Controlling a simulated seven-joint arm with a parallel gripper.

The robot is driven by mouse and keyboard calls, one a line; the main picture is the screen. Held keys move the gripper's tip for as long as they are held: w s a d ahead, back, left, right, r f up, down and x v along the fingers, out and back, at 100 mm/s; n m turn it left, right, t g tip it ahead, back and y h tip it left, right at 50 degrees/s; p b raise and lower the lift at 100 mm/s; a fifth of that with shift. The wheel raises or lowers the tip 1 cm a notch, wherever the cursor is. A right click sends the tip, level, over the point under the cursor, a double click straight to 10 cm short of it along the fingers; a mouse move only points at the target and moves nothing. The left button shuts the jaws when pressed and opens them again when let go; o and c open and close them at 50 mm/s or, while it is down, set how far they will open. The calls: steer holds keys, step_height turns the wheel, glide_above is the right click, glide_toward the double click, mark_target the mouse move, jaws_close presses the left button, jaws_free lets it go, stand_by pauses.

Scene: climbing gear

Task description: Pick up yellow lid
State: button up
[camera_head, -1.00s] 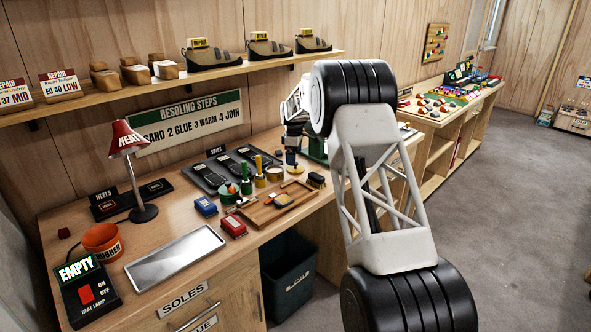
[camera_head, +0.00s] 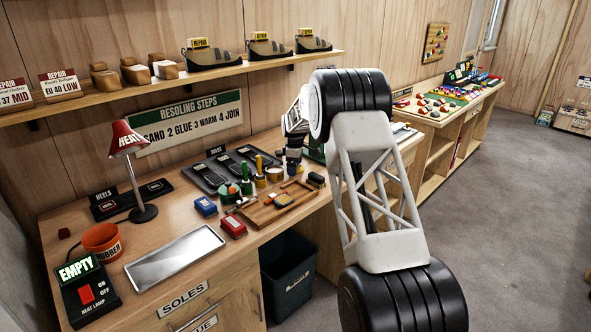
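My gripper (camera_head: 293,164) is small and far off at the back right of the workbench, pointing down close to the bench top. Its fingers are too small and dark to tell open from shut. I cannot make out the yellow lid now; the spot where a flat yellow disc lay earlier is covered by my gripper. A tan-yellow tin (camera_head: 275,174) stands just left of my gripper, beside a pot with an upright yellow handle (camera_head: 259,169).
A wooden tray (camera_head: 264,214) with small items lies in front of my gripper. A dark brush (camera_head: 316,180) lies close on its right. Black soles (camera_head: 208,178) lie to the left. A green pot (camera_head: 246,186) and red box (camera_head: 233,227) stand nearer. A metal tray (camera_head: 175,258) is empty.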

steer(key=shift+c, duration=0.5)
steer(key=c, duration=0.7)
steer(key=shift+r, duration=0.2)
step_height(320, 180, up, 10)
steer(key=shift+f, duration=0.15)
steer(key=shift+s+a, duration=0.1)
stand_by(0.6)
steer(key=s+a, duration=0.2)
steer(key=s+a+r, duration=0.1)
steer(key=s+a, duration=0.1)
steer(key=a, duration=0.1)
steer(key=s+a, duration=0.2)
steer(key=a, duration=0.1)
steer(key=shift+s+r, duration=0.25)
steer(key=shift+r, duration=0.05)
